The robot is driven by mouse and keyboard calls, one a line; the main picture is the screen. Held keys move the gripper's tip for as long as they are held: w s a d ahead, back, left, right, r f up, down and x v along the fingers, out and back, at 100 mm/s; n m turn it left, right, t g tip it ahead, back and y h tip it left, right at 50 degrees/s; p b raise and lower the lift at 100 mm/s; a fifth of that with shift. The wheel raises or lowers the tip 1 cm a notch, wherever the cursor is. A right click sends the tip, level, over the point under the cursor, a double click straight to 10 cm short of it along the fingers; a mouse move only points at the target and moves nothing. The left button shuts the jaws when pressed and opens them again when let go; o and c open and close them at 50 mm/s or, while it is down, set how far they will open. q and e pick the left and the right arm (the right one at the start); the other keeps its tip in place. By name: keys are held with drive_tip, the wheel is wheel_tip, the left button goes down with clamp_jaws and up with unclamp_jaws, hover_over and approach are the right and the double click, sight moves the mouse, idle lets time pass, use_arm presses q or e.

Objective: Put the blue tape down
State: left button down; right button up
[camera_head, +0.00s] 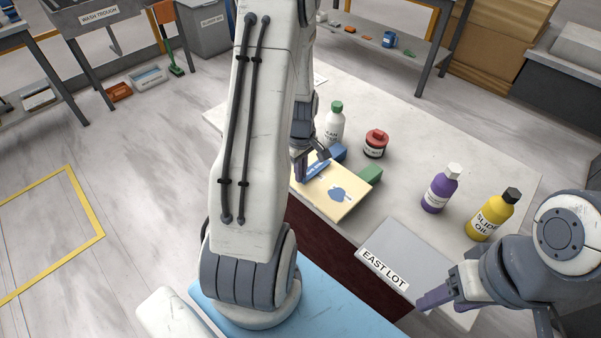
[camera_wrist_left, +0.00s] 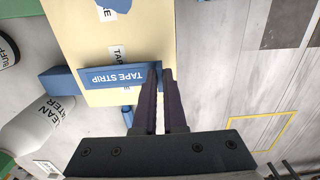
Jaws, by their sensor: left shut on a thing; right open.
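My left gripper (camera_head: 301,170) is shut on the strip's right end in the wrist view (camera_wrist_left: 160,75). The strip is over or on the board; I cannot tell whether it touches. My right gripper (camera_head: 440,297) is open and empty at the lower right, above the slab's front edge.
Blue (camera_head: 338,152) and green (camera_head: 369,176) blocks sit by the board. A white bottle (camera_head: 334,127), a red-lidded jar (camera_head: 375,146), a purple bottle (camera_head: 437,192) and a yellow bottle (camera_head: 487,218) stand on the slab. A grey EAST LOT plate (camera_head: 420,257) lies at front right.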

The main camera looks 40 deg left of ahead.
use_arm(q)
drive_tip(key=shift+f, duration=0.4)
drive_tip(key=shift+f, duration=0.1)
drive_tip(key=c, duration=1)
unclamp_jaws()
wheel_tip(320, 180, up, 12)
